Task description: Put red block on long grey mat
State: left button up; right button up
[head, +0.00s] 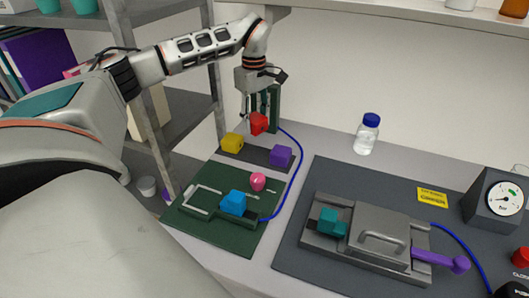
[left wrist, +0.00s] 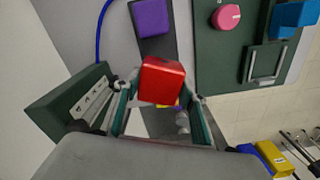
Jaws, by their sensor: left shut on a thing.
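My left gripper (head: 261,112) points down and is shut on the red block (head: 258,124). In the left wrist view the red block (left wrist: 162,78) sits between the two fingertips (left wrist: 165,92). The long grey mat (head: 256,156) is a dark strip on the table, just below the block in the head view. A yellow block (head: 232,143) stands at its left end and a purple block (head: 281,156) at its right end. The red block appears held above the mat's middle, apart from both blocks. In the left wrist view it hides part of the mat (left wrist: 158,46). My right gripper is not in view.
A dark green panel stands upright behind the gripper. A green board (head: 215,233) in front holds a blue block (head: 234,203) and a pink knob (head: 258,182). A blue tube (head: 300,165) curves right of the mat. A bottle (head: 367,136) and grey rig (head: 370,240) stand farther right.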

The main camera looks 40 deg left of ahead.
pick_arm(q)
notch_tip(320, 180, down, 10)
jog(key=shift+a+r, duration=0.1)
dwell(0.4)
jog(key=shift+f, duration=0.2)
jog(key=o, duration=1.2)
jog(key=shift+o, duration=0.2)
notch_tip(320, 180, up, 12)
jog(key=shift+r, duration=0.15)
jog(key=shift+s, duration=0.1)
